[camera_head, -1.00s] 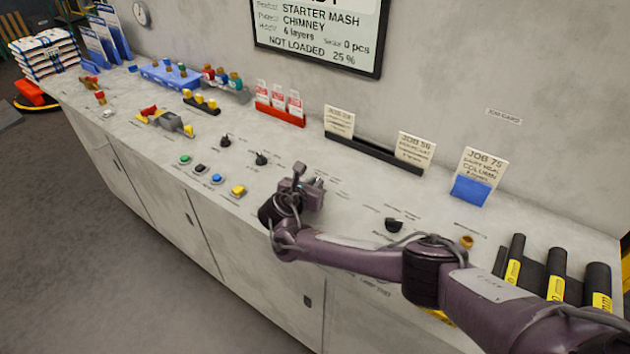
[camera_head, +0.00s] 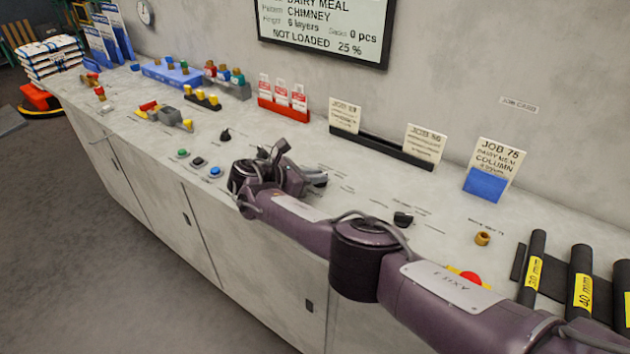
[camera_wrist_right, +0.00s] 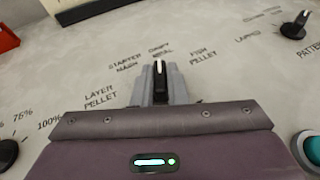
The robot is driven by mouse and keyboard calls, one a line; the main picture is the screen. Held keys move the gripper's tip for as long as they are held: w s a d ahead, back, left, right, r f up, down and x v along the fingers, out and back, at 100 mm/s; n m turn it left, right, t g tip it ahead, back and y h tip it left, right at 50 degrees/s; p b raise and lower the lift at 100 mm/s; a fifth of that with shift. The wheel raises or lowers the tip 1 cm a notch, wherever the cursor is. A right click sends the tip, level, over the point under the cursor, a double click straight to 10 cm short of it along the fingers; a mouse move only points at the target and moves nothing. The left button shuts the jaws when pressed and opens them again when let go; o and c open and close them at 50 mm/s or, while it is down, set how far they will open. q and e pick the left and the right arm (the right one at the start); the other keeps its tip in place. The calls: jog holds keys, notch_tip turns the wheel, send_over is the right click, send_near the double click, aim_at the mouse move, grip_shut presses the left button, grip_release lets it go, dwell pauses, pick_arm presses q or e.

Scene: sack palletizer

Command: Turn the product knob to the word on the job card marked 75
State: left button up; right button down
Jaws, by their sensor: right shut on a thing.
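My right gripper (camera_head: 316,180) is over the console top, its fingers shut on the product knob (camera_wrist_right: 160,84) in the right wrist view. The knob is black with a white line, which points up toward the printed words DAIRY MEAL, between STARTER MASH and FISH PELLET. LAYER PELLET is printed further left. The job card marked 75 (camera_head: 497,158) stands in a blue holder (camera_head: 485,186) at the right and reads DAIRY MEAL, COLUMN. The wall screen (camera_head: 325,28) reads DAIRY MEAL, CHIMNEY, 6 layers, NOT LOADED 25 %. My left gripper is out of view.
The pattern knob (camera_wrist_right: 295,27) stands right of the gripper, a percent-scale knob (camera_wrist_right: 6,153) left of it. A teal button (camera_wrist_right: 313,148) is close at lower right.

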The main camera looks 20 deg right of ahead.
jog(key=shift+f, duration=0.1)
jog(key=c, duration=1.4)
grip_release()
jog(key=shift+c, duration=0.2)
jog(key=shift+a, duration=0.1)
jog(key=v, duration=0.7)
jog(key=shift+s+a, duration=0.1)
jog(key=shift+a, duration=0.2)
jog(key=shift+a, duration=0.1)
